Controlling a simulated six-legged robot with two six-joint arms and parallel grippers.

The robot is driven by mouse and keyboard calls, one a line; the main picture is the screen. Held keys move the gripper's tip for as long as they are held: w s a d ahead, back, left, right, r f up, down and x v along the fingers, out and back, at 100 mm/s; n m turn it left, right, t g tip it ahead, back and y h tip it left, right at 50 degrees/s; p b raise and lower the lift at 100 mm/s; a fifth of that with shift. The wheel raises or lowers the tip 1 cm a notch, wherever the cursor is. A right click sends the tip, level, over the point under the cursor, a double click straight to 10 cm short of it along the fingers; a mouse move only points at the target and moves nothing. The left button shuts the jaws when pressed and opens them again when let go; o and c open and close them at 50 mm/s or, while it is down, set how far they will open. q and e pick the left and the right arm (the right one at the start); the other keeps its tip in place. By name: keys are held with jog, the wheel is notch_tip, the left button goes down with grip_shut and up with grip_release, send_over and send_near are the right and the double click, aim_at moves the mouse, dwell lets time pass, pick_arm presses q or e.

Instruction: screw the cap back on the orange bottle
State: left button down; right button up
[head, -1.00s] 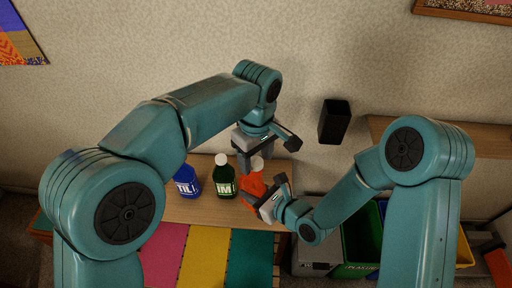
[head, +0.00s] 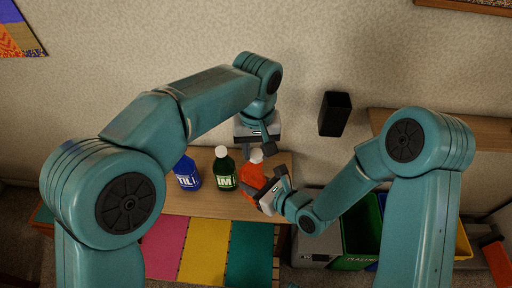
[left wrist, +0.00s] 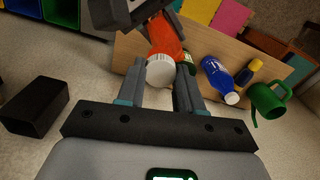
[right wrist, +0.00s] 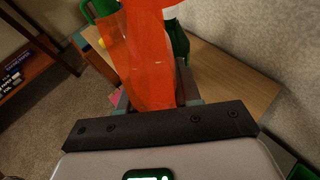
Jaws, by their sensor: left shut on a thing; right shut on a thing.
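My left gripper (head: 259,149) is above the bottle, pointing down, shut on the white cap. In the left wrist view the cap (left wrist: 160,72) lies between the fingers, in line with the orange bottle (left wrist: 163,38). Whether the threads are engaged cannot be told.
A green bottle (head: 222,172) with a white cap stands just left of the orange one, and a blue bottle (head: 186,174) farther left. A green watering can (left wrist: 268,101) shows in the left wrist view. A black box (head: 334,114) is by the wall.

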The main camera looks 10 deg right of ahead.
pick_arm(q)
jog(key=m, duration=0.5)
jog(key=shift+m, duration=0.3)
jog(key=m, duration=0.5)
jog(key=c, duration=0.7)
grip_release()
jog(key=shift+o, duration=0.2)
notch_tip(320, 180, up, 12)
jog(key=shift+f, duration=0.1)
